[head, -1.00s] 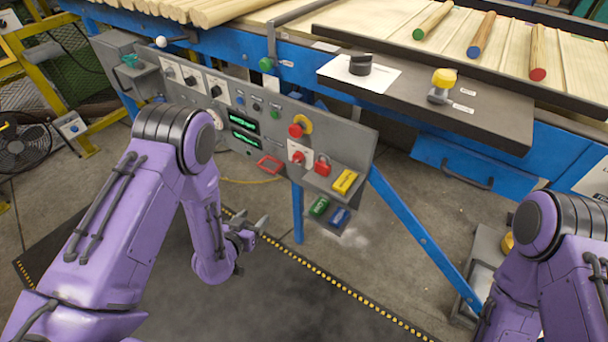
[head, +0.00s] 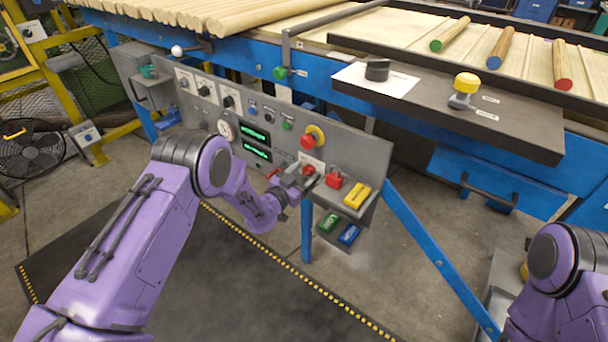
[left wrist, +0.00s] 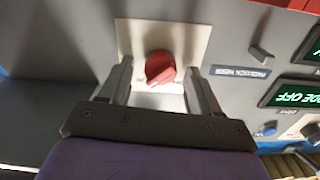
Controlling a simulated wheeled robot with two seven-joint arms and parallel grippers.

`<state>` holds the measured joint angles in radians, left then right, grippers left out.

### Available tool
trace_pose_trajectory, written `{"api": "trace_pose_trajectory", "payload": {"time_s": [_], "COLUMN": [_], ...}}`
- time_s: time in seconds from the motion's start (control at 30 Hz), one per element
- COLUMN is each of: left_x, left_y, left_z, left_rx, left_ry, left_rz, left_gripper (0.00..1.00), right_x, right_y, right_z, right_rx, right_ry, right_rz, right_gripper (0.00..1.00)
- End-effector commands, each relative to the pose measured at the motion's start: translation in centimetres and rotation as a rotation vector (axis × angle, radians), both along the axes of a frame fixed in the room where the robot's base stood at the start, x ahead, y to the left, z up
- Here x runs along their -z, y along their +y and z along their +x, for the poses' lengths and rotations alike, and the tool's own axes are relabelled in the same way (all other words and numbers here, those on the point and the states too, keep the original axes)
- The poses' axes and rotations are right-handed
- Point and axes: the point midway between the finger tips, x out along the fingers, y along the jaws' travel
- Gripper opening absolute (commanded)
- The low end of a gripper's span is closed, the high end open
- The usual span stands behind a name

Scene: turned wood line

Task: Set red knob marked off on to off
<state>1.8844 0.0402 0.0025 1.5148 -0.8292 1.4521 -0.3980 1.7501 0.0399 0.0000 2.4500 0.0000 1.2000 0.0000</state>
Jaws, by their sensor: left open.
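The red knob (left wrist: 160,67) sits on a pale plate (left wrist: 188,40) on the grey panel. In the left wrist view its pointer lies tilted, and the small marks beside it are too blurred to read. My left gripper (left wrist: 160,78) is open, with one finger on each side of the knob and a visible gap to each. In the head view the knob (head: 308,170) is partly covered by my left gripper (head: 303,178), which is at the panel's lower right. My right gripper is out of view; only part of my right arm shows.
A red padlock (head: 335,179) and a yellow block (head: 357,195) are close to the right of the knob. A red emergency button (head: 311,137) is above it. Green displays (head: 256,143) are to the left. A blue leg (head: 430,245) slants down on the right.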

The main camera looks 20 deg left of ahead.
Motion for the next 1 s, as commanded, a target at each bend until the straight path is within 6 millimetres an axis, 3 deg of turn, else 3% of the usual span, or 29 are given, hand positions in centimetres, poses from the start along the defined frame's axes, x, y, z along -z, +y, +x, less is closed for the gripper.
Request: {"api": "trace_pose_trajectory", "payload": {"time_s": [0.1, 0.27, 0.67, 1.0], "left_x": [0.01, 0.01, 0.05, 0.09], "left_y": [-0.01, 0.0, 0.03, 0.14], "left_z": [-0.03, -0.05, -0.06, -0.03], "left_rx": [0.0, 0.0, 0.001, 0.0], "left_ry": [0.0, 0.0, 0.02, 0.105], "left_rz": [0.0, 0.0, -0.051, -0.287], "left_gripper": [0.59, 0.07, 0.07, 0.07], "right_x": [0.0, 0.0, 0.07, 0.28], "right_y": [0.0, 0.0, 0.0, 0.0], "right_z": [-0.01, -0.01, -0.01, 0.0], "right_rx": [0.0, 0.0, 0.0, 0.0], "right_ry": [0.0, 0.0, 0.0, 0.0], "right_rz": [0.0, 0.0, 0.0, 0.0], "right_gripper": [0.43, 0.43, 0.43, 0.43]}}
